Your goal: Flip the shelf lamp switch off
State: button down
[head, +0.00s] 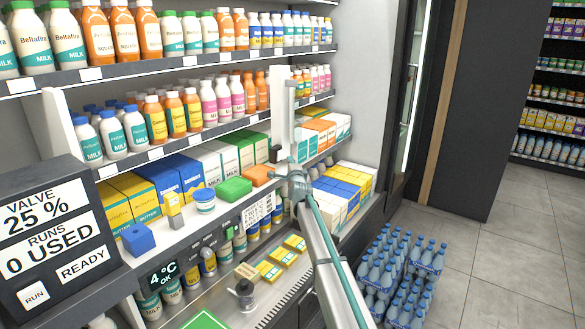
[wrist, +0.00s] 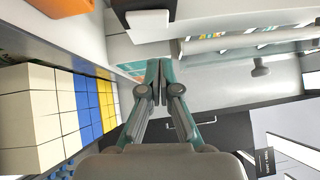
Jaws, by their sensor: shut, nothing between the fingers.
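My gripper (wrist: 156,80) is shut and empty in the wrist view, its two fingertips together. In the head view my arm reaches up from the bottom right to the front of the shelves, where my gripper (head: 296,168) is small and hard to make out. In the wrist view a small grey knob-like piece (wrist: 260,67) stands out from the pale wall, to the right of the fingertips and apart from them. I cannot tell whether it is the lamp switch, or how it is set. No switch shows clearly in the head view.
Shelves of bottles and boxes flank the arm. White, blue and yellow cartons (wrist: 60,110) lie left of my gripper in the wrist view. A control box (head: 50,245) stands at far left. Crates of blue bottles (head: 400,275) stand on the floor; the tiled floor (head: 500,250) at right is clear.

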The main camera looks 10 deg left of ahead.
aim_at(281, 153)
jog(key=shift+w+a+r+p, duration=0.15)
jog(key=shift+w+a+p, duration=0.5)
jog(key=shift+a+p, duration=0.25)
jog(key=shift+w+a+r+p, duration=0.15)
jog(key=shift+w+a+p, duration=0.55)
jog(key=shift+a, duration=0.25)
jog(key=shift+s, duration=0.1)
jog(key=shift+a+r, duration=0.1)
jog(key=shift+a, duration=0.05)
